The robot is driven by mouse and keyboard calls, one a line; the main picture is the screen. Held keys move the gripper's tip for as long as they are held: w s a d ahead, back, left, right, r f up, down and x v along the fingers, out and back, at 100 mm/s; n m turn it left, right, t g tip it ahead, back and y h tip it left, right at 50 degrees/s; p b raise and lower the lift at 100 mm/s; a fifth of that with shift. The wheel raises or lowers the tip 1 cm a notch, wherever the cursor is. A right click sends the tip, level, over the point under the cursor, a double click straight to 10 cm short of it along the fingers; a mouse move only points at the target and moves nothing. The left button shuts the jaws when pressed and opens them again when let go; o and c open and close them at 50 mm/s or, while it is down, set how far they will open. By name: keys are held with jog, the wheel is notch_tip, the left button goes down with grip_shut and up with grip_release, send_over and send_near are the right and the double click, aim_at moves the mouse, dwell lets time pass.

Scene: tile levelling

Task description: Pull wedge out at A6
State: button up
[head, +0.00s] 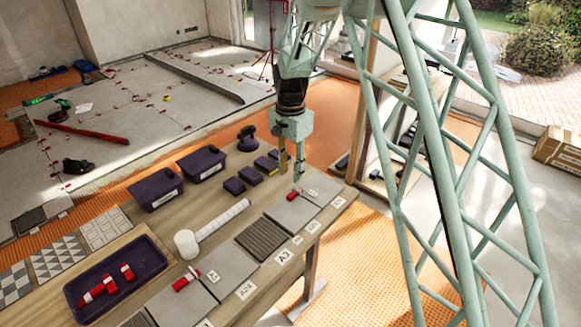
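A small red wedge (293,195) sits at the joint of the grey tiles (291,215) towards the right end of the wooden table. My gripper (291,172) hangs pointing down just above and behind this wedge; its two fingers stand apart with nothing visible between them. A second red wedge (184,282) with a white part sits on grey tiles nearer the front. Small white label cards lie by the tiles; A3 (284,257) and A24 (246,290) are readable, but I cannot make out an A6 card for certain.
A dark tray (146,254) holds several red wedges at the front left. A white roll (187,244), two dark bins (155,191) (202,163) and small dark boxes (250,175) stand on the table. A teal lattice column fills the right side.

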aim_at(290, 195)
jog(key=shift+f+b, duration=1.05)
jog(key=shift+f, duration=4.3)
grip_shut()
